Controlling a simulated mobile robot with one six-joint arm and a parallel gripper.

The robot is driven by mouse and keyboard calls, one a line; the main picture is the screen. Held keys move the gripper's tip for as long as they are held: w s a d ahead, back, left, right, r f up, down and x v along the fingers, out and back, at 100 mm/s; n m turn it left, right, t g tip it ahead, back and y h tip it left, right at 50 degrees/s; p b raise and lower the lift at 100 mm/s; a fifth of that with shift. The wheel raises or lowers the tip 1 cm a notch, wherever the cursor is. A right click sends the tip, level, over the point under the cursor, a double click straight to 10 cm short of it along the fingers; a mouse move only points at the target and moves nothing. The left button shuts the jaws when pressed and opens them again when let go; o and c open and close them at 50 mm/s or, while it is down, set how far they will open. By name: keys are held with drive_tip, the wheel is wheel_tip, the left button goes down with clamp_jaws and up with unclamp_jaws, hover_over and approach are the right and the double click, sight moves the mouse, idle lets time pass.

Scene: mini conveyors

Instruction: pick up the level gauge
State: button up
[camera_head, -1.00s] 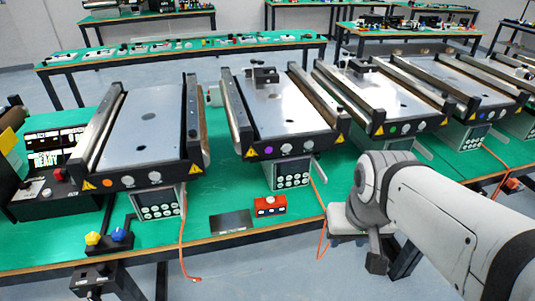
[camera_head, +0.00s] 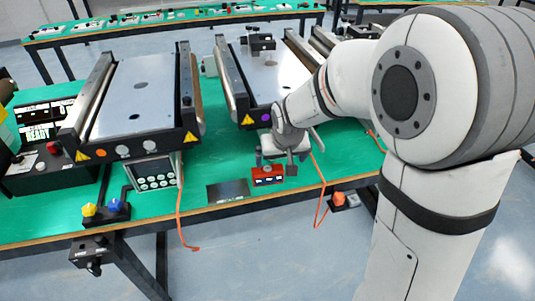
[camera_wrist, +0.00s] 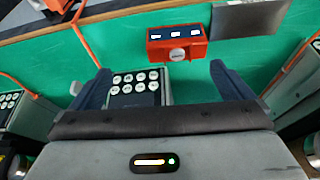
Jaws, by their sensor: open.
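A small red box (camera_head: 267,178) with three white-lit windows, which looks like the level gauge, sits on the green tabletop near its front edge. In the wrist view the red box (camera_wrist: 177,43) also shows a round pale knob or button, and it lies beyond my fingertips. My gripper (camera_head: 274,163) is above and just behind the box in the head view. In the wrist view my gripper (camera_wrist: 160,72) has its two dark fingers wide apart with nothing held between them. The box appears apart from the fingers.
A dark flat plate (camera_head: 228,191) lies left of the red box. A keypad box (camera_wrist: 135,88) shows between my fingers. Conveyors, such as one with a grey belt (camera_head: 138,105), stand behind. Orange cables (camera_head: 181,215) hang over the table's front edge.

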sight(267, 168)
drive_tip(key=w+a+f, duration=0.2)
drive_tip(key=f, duration=0.1)
drive_tip(key=w+a+f, duration=0.1)
drive_tip(key=shift+f, duration=0.25)
drive_tip(key=shift+x, duration=2.75)
drive_tip(key=shift+w+a, duration=0.1)
drive_tip(key=shift+a+r, duration=0.1)
drive_tip(key=c, duration=0.9)
